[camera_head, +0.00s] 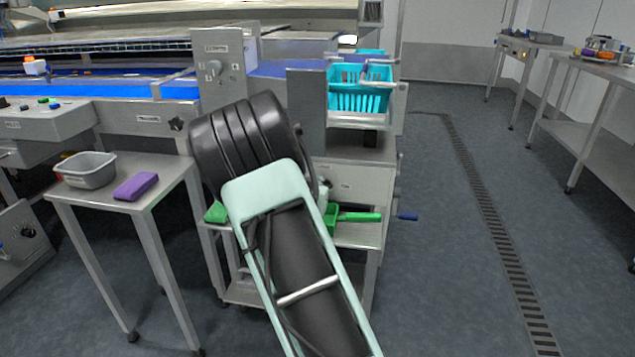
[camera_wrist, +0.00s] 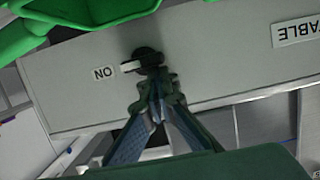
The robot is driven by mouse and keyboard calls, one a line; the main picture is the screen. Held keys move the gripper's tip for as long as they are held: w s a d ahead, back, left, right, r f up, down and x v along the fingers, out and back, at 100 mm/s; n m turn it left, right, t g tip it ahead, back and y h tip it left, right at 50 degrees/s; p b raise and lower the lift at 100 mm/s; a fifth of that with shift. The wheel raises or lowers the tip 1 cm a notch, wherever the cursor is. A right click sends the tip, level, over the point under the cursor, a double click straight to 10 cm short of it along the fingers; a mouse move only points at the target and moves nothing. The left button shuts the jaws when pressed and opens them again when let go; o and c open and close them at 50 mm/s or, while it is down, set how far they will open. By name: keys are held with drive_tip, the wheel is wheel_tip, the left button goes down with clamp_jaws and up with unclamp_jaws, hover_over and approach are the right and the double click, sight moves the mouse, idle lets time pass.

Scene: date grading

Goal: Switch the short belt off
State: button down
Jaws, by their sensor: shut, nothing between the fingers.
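In the wrist view a black rotary switch (camera_wrist: 150,58) sits on a grey metal panel (camera_wrist: 215,65). Its pale pointer lies toward the left, beside a small label (camera_wrist: 104,73) that seems to read ON. My gripper (camera_wrist: 157,90) is shut and empty, with its fingertips right at the switch; whether they touch it I cannot tell. In the head view my arm hides the gripper and this switch. A blue belt section (camera_head: 272,69) shows behind the upright control box (camera_head: 224,62); I cannot tell which belt the switch serves.
A label reading TABLE (camera_wrist: 295,28) is on the same panel. Green items crowd its upper left in the wrist view. In the head view a turquoise basket (camera_head: 358,99) stands above the cart, and a side table (camera_head: 150,170) holds a grey tub (camera_head: 86,178) and purple sponge (camera_head: 136,187).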

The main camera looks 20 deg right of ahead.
drive_tip(key=shift+w+a+f+n+h+p, duration=0.1)
drive_tip(key=shift+a+n+h+p, duration=0.1)
drive_tip(key=shift+n+p, duration=0.45)
drive_tip(key=shift+w+a+n+h+p, duration=0.1)
drive_tip(key=shift+n+h+p, duration=0.2)
drive_tip(key=shift+p, duration=0.5)
drive_tip(key=n+p, duration=0.1)
drive_tip(key=n, duration=0.1)
drive_tip(key=f+n+h+p, duration=0.1)
drive_tip(key=n+p, duration=0.1)
drive_tip(key=a+f+n+g+h+p, duration=0.1)
drive_tip(key=n, duration=0.1)
drive_tip(key=shift+w+n+p, duration=0.25)
drive_tip(key=shift+p, duration=0.1)
drive_tip(key=n, duration=0.1)
drive_tip(key=f+n+h, duration=0.1)
drive_tip(key=shift+n+b, duration=0.3)
drive_tip(key=shift+n, duration=0.1)
drive_tip(key=shift+d+r, duration=0.1)
drive_tip(key=shift+w, duration=0.1)
